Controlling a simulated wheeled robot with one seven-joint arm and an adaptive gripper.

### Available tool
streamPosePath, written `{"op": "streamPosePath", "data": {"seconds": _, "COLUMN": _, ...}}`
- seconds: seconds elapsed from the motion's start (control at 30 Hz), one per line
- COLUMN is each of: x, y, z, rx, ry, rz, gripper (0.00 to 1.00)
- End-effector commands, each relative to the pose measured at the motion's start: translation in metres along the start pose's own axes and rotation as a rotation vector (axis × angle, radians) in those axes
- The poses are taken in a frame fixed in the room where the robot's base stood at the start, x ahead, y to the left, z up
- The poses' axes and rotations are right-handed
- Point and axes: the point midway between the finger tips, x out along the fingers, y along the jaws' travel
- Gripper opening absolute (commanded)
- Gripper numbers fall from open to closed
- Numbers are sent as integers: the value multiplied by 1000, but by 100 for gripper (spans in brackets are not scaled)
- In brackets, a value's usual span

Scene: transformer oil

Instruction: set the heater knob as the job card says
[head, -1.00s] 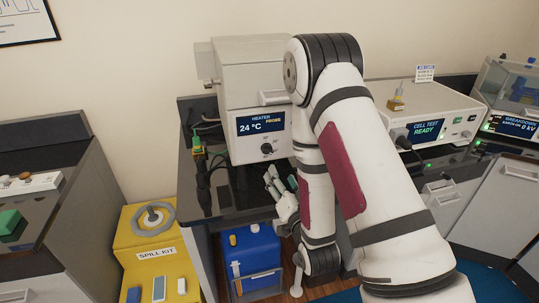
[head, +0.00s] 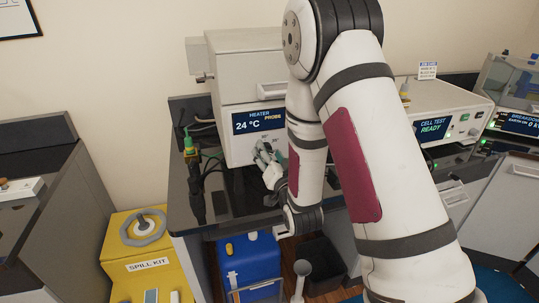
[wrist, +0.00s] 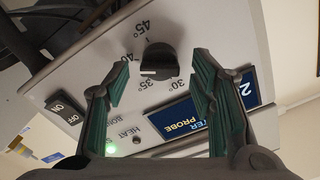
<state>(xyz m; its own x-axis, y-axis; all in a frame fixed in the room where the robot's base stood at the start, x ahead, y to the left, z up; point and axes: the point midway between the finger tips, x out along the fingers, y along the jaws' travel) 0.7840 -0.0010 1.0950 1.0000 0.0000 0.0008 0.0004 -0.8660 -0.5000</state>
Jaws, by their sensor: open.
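The heater (head: 235,85) is a pale box on the dark bench; its display (head: 258,121) reads 24 °C and PROBE. In the wrist view the black heater knob (wrist: 160,60) sits on the panel, with 30°, 35°, 40° and 45° marks around it. Its short white line lies on the 35°–40° side; I cannot tell the exact setting. My gripper (wrist: 162,72) is open, its green-padded fingers on either side of the knob in the picture; contact is unclear. In the head view my gripper (head: 268,158) hides the knob. The job card (head: 428,69) stands at the right, too small to read.
The cell test unit (head: 450,112) stands to the right.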

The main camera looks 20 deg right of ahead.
Motion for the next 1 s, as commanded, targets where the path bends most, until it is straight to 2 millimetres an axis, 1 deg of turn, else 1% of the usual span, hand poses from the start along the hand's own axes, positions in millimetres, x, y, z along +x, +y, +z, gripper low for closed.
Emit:
{"op": "streamPosePath", "data": {"seconds": 0.23, "x": 1, "y": 0, "z": 0, "rx": 0, "ry": -1, "rz": 1, "gripper": 50}}
{"op": "streamPosePath", "data": {"seconds": 0.27, "x": 1, "y": 0, "z": 0, "rx": 0, "ry": -1, "rz": 1, "gripper": 46}}
{"op": "streamPosePath", "data": {"seconds": 0.3, "x": 1, "y": 0, "z": 0, "rx": 0, "ry": -1, "rz": 1, "gripper": 37}}
{"op": "streamPosePath", "data": {"seconds": 0.37, "x": 1, "y": 0, "z": 0, "rx": 0, "ry": -1, "rz": 1, "gripper": 23}}
{"op": "streamPosePath", "data": {"seconds": 0.4, "x": 1, "y": 0, "z": 0, "rx": 0, "ry": -1, "rz": 0, "gripper": 14}}
{"op": "streamPosePath", "data": {"seconds": 0.47, "x": 1, "y": 0, "z": 0, "rx": 0, "ry": -1, "rz": 0, "gripper": 2}}
{"op": "streamPosePath", "data": {"seconds": 0.77, "x": 0, "y": 0, "z": 0, "rx": -21, "ry": -1, "rz": 0, "gripper": 2}}
{"op": "streamPosePath", "data": {"seconds": 1.0, "x": 0, "y": 0, "z": 0, "rx": -132, "ry": -1, "rz": 0, "gripper": 2}}
